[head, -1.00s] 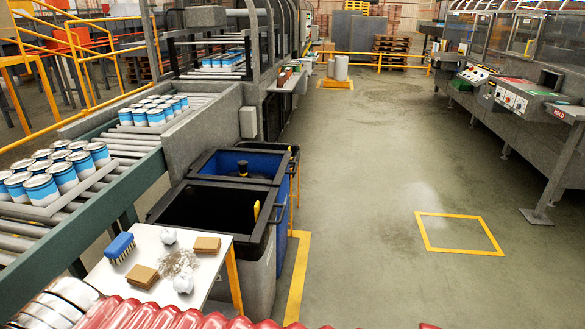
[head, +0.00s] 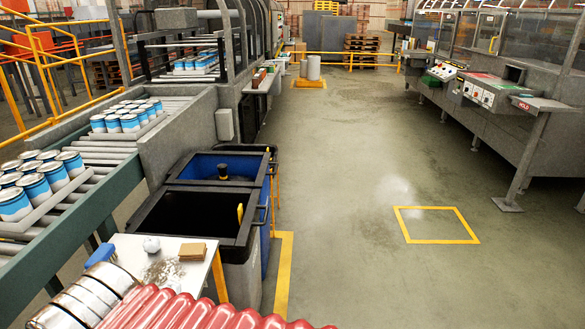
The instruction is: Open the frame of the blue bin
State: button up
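The blue bin (head: 232,163) stands behind the grey bin (head: 240,277) in the head view, beside the conveyor. A dark frame (head: 211,184) runs around its top, and blue shows inside. A black knob-like thing with a yellowish base (head: 223,172) shows within its opening. Whether the frame is latched cannot be told. The grey bin has its own black rim and a dark interior, with a yellow piece (head: 240,211) at its right side. My gripper is not in view. A red ribbed sleeve and metal cylinders, seemingly of my arm, fill the bottom left.
A small table (head: 200,248) with a blue brush (head: 100,257), a brown block (head: 192,251) and debris stands in front of the bins. A roller conveyor (head: 110,190) with cans lies left. Open floor (head: 345,200) lies right, with a yellow marked square (head: 436,225).

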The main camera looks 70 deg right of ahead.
aim_at(174, 173)
jog(key=z, duration=0.85)
jog(key=k, duration=1)
jog(key=z, duration=1.1)
jog(key=i, duration=1)
